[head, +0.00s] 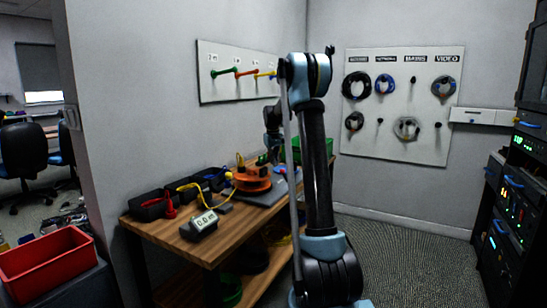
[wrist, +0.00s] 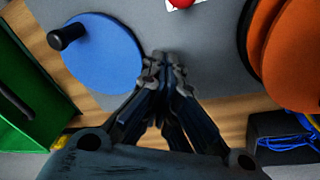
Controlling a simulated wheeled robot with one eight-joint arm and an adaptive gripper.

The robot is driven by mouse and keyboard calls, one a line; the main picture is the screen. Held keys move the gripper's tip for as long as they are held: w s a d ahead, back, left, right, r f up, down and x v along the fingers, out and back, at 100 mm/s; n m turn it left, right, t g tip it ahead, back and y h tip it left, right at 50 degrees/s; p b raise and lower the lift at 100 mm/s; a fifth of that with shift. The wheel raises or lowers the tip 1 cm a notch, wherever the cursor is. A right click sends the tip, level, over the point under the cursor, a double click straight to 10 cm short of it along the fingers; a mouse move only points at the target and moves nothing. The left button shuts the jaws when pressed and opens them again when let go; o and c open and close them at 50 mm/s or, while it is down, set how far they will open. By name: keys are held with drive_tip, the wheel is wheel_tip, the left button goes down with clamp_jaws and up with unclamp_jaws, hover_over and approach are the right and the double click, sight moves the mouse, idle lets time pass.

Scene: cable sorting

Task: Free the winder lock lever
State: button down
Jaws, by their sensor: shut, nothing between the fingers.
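The winder stands on the workbench in the head view, with an orange reel (head: 252,184) on a grey base plate (head: 268,197). In the wrist view the orange reel (wrist: 292,55) is at the right and a blue disc with a black knob (wrist: 110,60) is at the left. A red round part (wrist: 181,3) on a white patch is cut off by the top edge; I cannot tell whether it is the lock lever. My gripper (wrist: 164,62) is shut and empty over the grey plate, its tips close beside the blue disc's right edge in the picture.
A green case (wrist: 30,95) lies left and a black bin with blue cable (wrist: 285,140) lower right in the wrist view. Black bins with red (head: 155,206) and yellow cables and a white "0.0 m" display (head: 204,222) line the bench. Cable boards hang on the walls.

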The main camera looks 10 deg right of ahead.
sight(285, 176)
drive_tip(key=f, duration=0.2)
drive_tip(key=shift+w+d+f, duration=0.1)
drive_tip(key=shift+w+f, duration=0.1)
drive_tip(key=shift+f, duration=0.1)
drive_tip(key=shift+s+d+r, duration=0.1)
drive_tip(key=shift+s+d, duration=0.05)
drive_tip(key=shift+s, duration=0.3)
drive_tip(key=shift+s+d+r, duration=0.1)
drive_tip(key=shift+s+d, duration=0.05)
drive_tip(key=shift+s, duration=0.25)
drive_tip(key=shift+s+d+r, duration=0.1)
drive_tip(key=shift+s+d, duration=0.1)
drive_tip(key=shift+s, duration=0.3)
drive_tip(key=shift+s+d+r, duration=0.1)
drive_tip(key=shift+s+d, duration=0.1)
drive_tip(key=shift+s, duration=0.3)
drive_tip(key=shift+s+a, duration=0.1)
drive_tip(key=shift+a, duration=0.05)
